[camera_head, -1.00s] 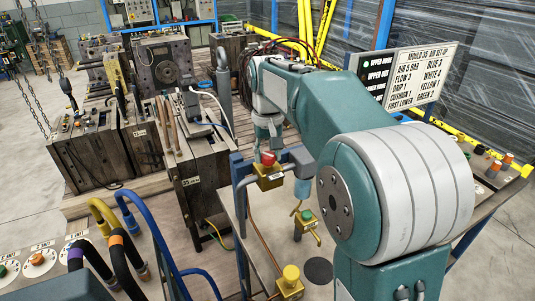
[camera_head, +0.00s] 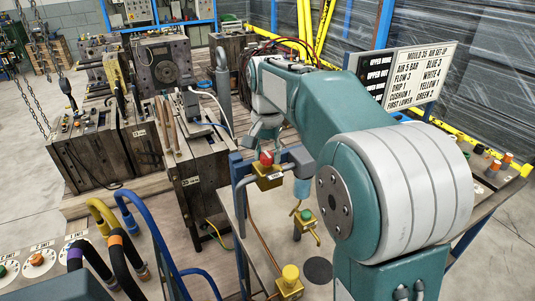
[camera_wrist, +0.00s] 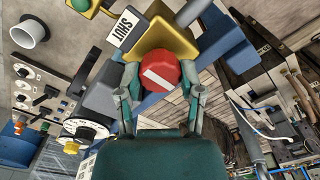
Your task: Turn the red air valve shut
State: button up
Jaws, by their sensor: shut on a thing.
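The red air valve (camera_head: 267,158) sits on a brass body (camera_head: 268,178) on the pipework at the bench edge. In the wrist view the red knob (camera_wrist: 160,71) carries a slanted white bar, and a SHUT plate (camera_wrist: 123,29) lies up and left of it on the brass. My gripper (camera_wrist: 160,80) has a finger on each side of the knob and is shut on it. In the head view my gripper (camera_head: 266,140) is just above the valve; the finger contact is too small to tell there.
A green-knobbed valve (camera_head: 305,215) and a yellow-knobbed valve (camera_head: 290,276) stand nearby on the bench. A blue cylinder (camera_head: 302,188) is close right of the red valve. Mould blocks (camera_head: 205,185) stand left; a set-up board (camera_head: 420,72) stands behind right.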

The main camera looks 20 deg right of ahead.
aim_at(266, 154)
jog(key=shift+f, duration=0.15)
jog(key=o, duration=1.2)
jog(key=shift+a, duration=0.1)
jog(key=shift+c, duration=0.2)
notch_tip(266, 154, up, 12)
jog(key=shift+a, duration=0.1)
